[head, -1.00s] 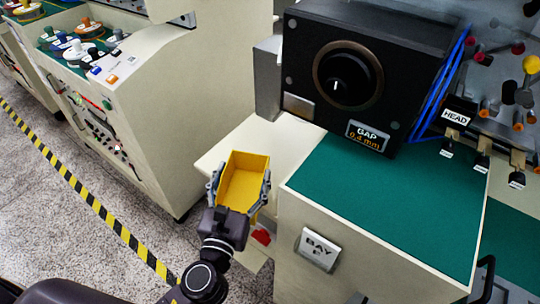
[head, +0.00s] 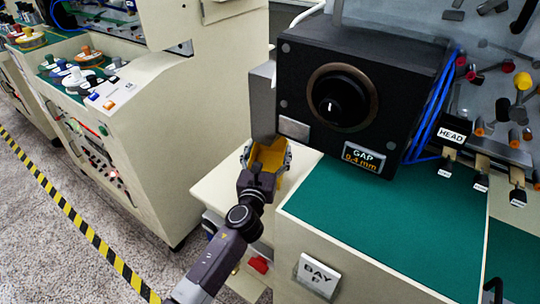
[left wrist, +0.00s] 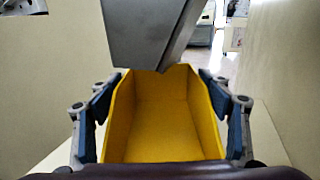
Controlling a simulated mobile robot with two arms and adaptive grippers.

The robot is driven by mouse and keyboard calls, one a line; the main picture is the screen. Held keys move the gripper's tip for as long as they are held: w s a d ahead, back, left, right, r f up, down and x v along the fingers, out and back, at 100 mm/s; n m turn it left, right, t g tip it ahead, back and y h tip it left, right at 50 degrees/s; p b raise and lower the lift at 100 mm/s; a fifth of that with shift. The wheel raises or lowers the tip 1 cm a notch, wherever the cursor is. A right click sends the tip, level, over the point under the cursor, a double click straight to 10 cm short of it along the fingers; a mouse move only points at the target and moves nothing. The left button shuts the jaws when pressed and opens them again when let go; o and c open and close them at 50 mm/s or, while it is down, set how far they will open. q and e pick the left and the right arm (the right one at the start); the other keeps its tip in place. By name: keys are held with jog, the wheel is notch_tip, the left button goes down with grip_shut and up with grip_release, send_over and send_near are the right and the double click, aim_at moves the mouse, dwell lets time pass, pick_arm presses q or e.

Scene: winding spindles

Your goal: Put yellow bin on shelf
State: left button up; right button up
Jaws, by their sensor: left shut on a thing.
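The yellow bin (head: 269,157) is an open-topped box, empty inside as far as I see. It also fills the middle of the left wrist view (left wrist: 162,118). My left gripper (head: 264,160) is shut on it, with one finger against each side wall. In the head view the bin is over the cream shelf (head: 222,188), beside the black gap-dial box; I cannot tell whether it touches the shelf. My left forearm and gripper hide its near part. My right gripper is not in view.
The black box with a dial (head: 345,100) stands right of the bin. A grey metal part (left wrist: 150,30) is just beyond the bin's far end. A green-topped bench (head: 390,215) is at right. A cream console (head: 130,130) stands left, across a gap.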

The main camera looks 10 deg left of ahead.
aim_at(270, 162)
pick_arm(q)
jog(key=shift+o, duration=0.2)
jog(key=shift+w, duration=0.95)
notch_tip(270, 162, down, 4)
jog(key=shift+r+b, duration=0.15)
jog(key=shift+b, duration=1.05)
jog(key=shift+c, duration=0.2)
jog(key=shift+o, duration=0.2)
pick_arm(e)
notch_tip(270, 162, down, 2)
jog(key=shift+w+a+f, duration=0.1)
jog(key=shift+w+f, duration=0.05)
pick_arm(q)
jog(key=shift+c, duration=0.2)
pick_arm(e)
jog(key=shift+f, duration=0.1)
pick_arm(q)
jog(key=o, duration=1.2)
jog(key=shift+s+r, duration=0.1)
